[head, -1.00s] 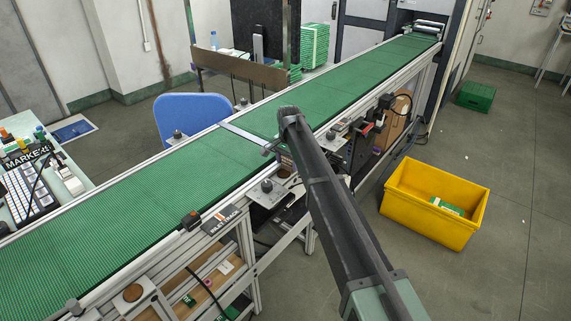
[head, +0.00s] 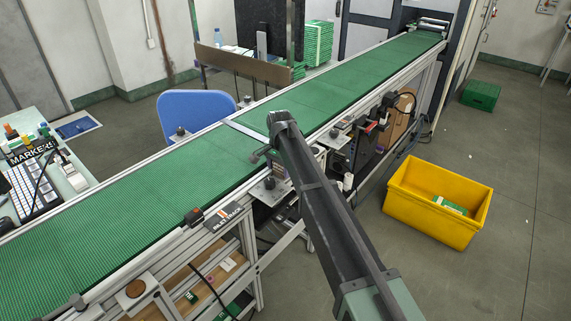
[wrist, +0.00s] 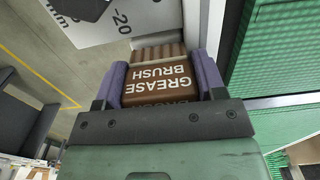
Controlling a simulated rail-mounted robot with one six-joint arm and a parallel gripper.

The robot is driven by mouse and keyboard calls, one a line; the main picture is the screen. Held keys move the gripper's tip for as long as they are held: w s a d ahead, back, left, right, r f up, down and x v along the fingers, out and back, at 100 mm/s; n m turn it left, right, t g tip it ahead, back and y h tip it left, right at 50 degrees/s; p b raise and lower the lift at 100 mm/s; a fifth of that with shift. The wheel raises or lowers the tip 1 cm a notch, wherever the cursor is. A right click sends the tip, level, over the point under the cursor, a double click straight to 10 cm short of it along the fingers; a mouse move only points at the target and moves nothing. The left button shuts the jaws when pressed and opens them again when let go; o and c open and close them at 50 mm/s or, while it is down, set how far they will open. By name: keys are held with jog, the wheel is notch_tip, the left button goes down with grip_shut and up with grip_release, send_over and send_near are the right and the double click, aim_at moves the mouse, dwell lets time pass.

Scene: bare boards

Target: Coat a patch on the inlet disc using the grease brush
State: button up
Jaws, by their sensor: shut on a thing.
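My gripper (wrist: 163,80) is shut on the grease brush (wrist: 158,86), a brown block with white lettering that reads upside down in the wrist view. A ribbed brown part of the brush shows beyond the lettering, between the purple fingers. Its far end is not clearly seen. In the head view my arm reaches over the conveyor's near edge and mostly hides the gripper and brush. A round brown disc (head: 135,289) sits on a pale plate at the lower left, near the INLET TRACK label (head: 222,216). It looks like the inlet disc. The gripper is well apart from it.
The green conveyor (head: 150,192) runs diagonally across the head view. Brackets with dark knobs line its near rail. A yellow bin (head: 408,203) stands on the floor at right, and a blue chair (head: 192,112) behind the belt. A pale plate marked -20 (wrist: 128,18) lies beyond the brush.

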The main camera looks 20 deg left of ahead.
jog(key=shift+s+a, duration=0.4)
notch_tip(320, 180, up, 6)
jog(key=p, duration=0.6)
jog(key=shift+f, duration=0.1)
jog(key=shift+c, duration=0.6)
jog(key=shift+d, duration=0.1)
notch_tip(320, 180, up, 3)
jog(key=p, duration=0.3)
jog(key=shift+r, duration=0.2)
jog(key=shift+f, duration=0.15)
